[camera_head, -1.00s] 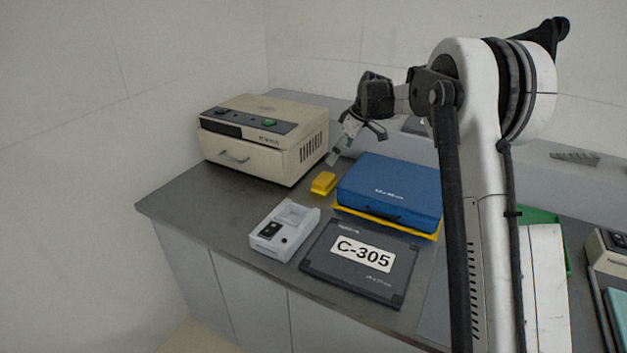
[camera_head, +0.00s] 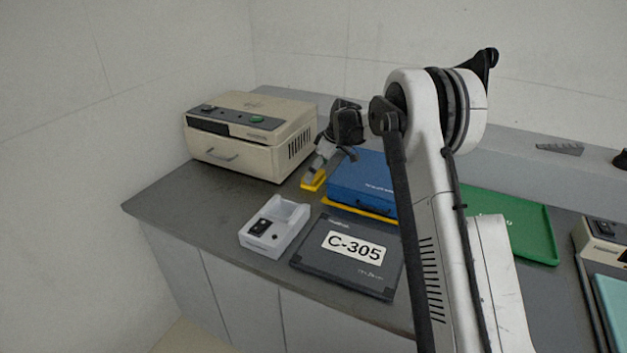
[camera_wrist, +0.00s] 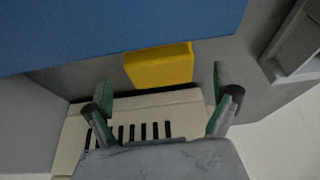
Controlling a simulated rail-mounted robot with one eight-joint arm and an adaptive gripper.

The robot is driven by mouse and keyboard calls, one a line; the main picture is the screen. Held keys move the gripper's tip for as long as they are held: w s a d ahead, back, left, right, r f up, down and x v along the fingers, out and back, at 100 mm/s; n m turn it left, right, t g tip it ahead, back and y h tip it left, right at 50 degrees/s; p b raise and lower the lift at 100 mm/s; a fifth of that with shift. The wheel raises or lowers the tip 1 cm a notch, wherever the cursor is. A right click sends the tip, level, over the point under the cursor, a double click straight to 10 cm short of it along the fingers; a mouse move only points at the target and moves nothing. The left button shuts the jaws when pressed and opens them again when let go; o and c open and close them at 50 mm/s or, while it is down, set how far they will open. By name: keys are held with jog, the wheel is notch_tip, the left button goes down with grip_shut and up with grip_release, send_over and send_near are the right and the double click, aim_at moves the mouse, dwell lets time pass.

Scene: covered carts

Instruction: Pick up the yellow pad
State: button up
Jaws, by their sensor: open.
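The yellow pad (camera_head: 314,181) is a small block on the grey counter, between the beige box-shaped device and the blue case. My gripper (camera_head: 312,178) is over it in the head view and hides part of it. In the wrist view the pad (camera_wrist: 160,65) lies ahead of my fingertips, near the middle of the gap between them. My gripper (camera_wrist: 160,90) is open, with its two fingers spread wide and nothing between them. I cannot tell the exact height of the fingertips above the pad.
The beige device (camera_head: 250,140) stands left of the pad. The blue case (camera_head: 362,182) lies close on its right, on a yellow sheet (camera_head: 358,212). A white tray-like unit (camera_head: 274,230) and a dark C-305 panel (camera_head: 345,270) lie in front. A green tray (camera_head: 525,235) is farther right.

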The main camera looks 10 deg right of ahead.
jog(key=x, duration=0.3)
jog(key=shift+a+f, duration=0.1)
jog(key=shift+f, duration=0.1)
jog(key=c, duration=1.3)
jog(key=shift+r, duration=0.15)
notch_tip(320, 180, up, 4)
jog(key=shift+a+r, duration=0.1)
jog(key=shift+r, duration=0.1)
jog(key=s+a+r+p, duration=0.1)
jog(key=s+a+r, duration=0.5)
jog(key=s+a, duration=0.1)
jog(key=shift+s+a+r, duration=0.2)
jog(key=shift+s+a, duration=0.15)
jog(key=shift+s, duration=0.45)
